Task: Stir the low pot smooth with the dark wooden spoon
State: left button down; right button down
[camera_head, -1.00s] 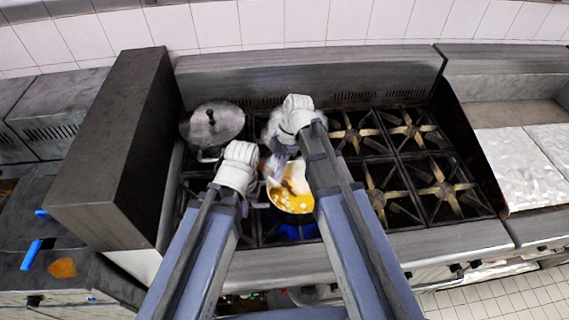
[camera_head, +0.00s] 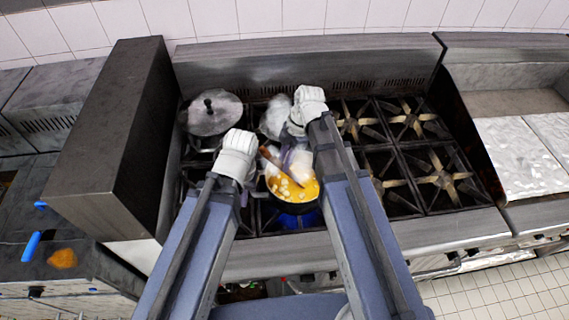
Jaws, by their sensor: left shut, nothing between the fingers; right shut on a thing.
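The low pot (camera_head: 296,207) stands on a front burner with a blue flame under it. It holds yellow contents (camera_head: 284,188) with pale lumps. The dark wooden spoon (camera_head: 272,160) slants across the pot, its handle to the upper left and its lower end in the contents. My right gripper (camera_head: 291,153) is over the back of the pot, shut on the spoon; the grip itself is blurred and partly hidden. My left gripper (camera_head: 250,172) is shut and empty at the pot's left side, its fingers mostly hidden by the wrist.
A lidded pot (camera_head: 210,112) stands at the back left of the stove. A pale steamy patch (camera_head: 275,117) lies behind my grippers. Empty burners (camera_head: 440,178) fill the right side. A tall dark panel (camera_head: 110,140) bounds the left.

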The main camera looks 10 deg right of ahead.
aim_at(268, 150)
jog(key=shift+r, duration=0.1)
jog(key=shift+s+a+r+p, duration=0.25)
jog(key=shift+a+r+p, duration=0.5)
jog(key=shift+r+p, duration=0.7)
jog(key=shift+s+a+r+p, duration=0.3)
jog(key=shift+a+r+p, duration=0.4)
jog(key=shift+r+p, duration=0.8)
jog(key=shift+s+a+r+p, duration=0.25)
jog(key=shift+a+r+p, duration=0.5)
jog(key=shift+r+p, duration=0.7)
notch_tip(268, 150, up, 4)
jog(key=p, duration=0.4)
